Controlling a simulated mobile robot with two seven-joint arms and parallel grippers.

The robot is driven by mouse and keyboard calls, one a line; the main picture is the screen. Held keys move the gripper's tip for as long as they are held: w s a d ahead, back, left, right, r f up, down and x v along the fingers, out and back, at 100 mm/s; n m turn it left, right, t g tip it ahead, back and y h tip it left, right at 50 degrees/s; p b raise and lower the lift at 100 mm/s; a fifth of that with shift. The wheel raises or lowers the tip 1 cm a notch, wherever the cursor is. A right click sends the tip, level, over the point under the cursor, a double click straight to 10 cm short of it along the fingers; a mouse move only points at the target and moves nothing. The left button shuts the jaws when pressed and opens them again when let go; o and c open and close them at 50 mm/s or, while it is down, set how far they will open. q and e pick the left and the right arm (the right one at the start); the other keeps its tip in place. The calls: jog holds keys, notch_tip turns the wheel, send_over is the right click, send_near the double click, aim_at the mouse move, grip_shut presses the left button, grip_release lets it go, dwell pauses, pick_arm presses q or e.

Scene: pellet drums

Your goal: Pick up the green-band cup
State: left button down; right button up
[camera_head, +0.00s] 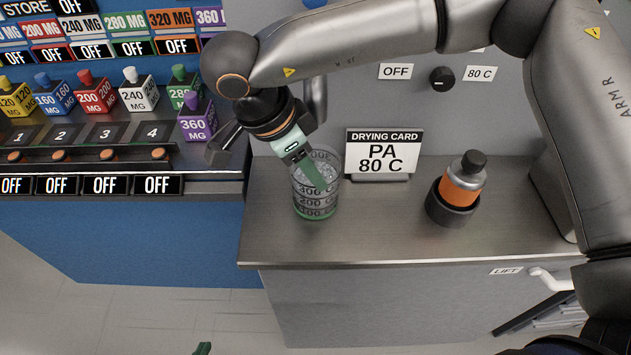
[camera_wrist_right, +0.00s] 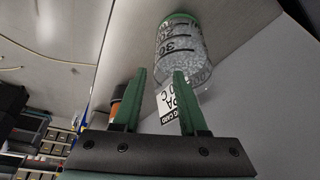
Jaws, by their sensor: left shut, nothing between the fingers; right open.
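The green-band cup (camera_head: 316,203) is a clear cup with black graduation marks, pale pellets inside and a green band at its base. It stands upright on the metal counter. In the right wrist view the cup (camera_wrist_right: 182,48) appears upside down, just beyond the fingertips. My right gripper (camera_head: 321,177) is open, its green fingers over the cup's upper part in the head view. In the wrist view its fingers (camera_wrist_right: 158,72) are apart with nothing gripped. Only a green tip of my left gripper (camera_head: 203,348) shows at the bottom edge, shut and away from the cup.
An orange-banded bottle (camera_head: 463,180) sits in a dark holder to the right. Coloured dose blocks (camera_head: 197,122) stand on the left bench. The counter's front strip (camera_head: 390,240) is clear.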

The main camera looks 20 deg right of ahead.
aim_at(332, 197)
jog(key=shift+s+p+x, duration=0.2)
jog(key=shift+p+x, duration=0.55)
jog(key=shift+x, duration=2.35)
jog(key=shift+d, duration=0.1)
jog(key=shift+c, duration=0.3)
grip_shut()
